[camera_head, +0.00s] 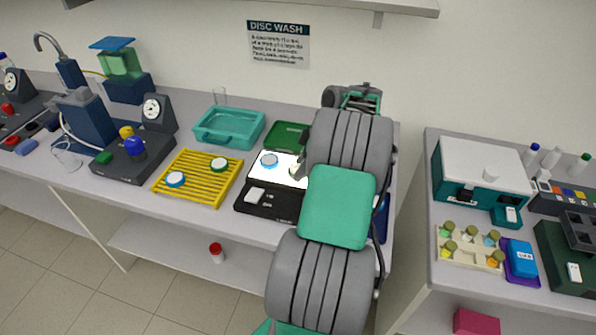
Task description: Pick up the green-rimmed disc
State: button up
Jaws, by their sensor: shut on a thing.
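A white disc with a green rim (219,164) lies on the yellow slatted rack (211,197), near its back right. A blue-rimmed disc (176,179) lies on the same rack at the front left. Another blue-rimmed disc (269,160) lies on the lit white panel of the black device (265,206). My gripper (295,172) shows only in part at the right of the lit panel. My arm hides the rest. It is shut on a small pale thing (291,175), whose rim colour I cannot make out.
A teal tray (226,142) stands behind the rack. A dark gauge unit (135,160) with coloured knobs stands to the left. A green pad (290,136) lies behind the lit panel. A gap separates this bench from the right one, which holds a white box (483,164).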

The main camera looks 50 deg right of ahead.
jog(key=shift+c, duration=0.9)
jog(key=shift+r, duration=0.15)
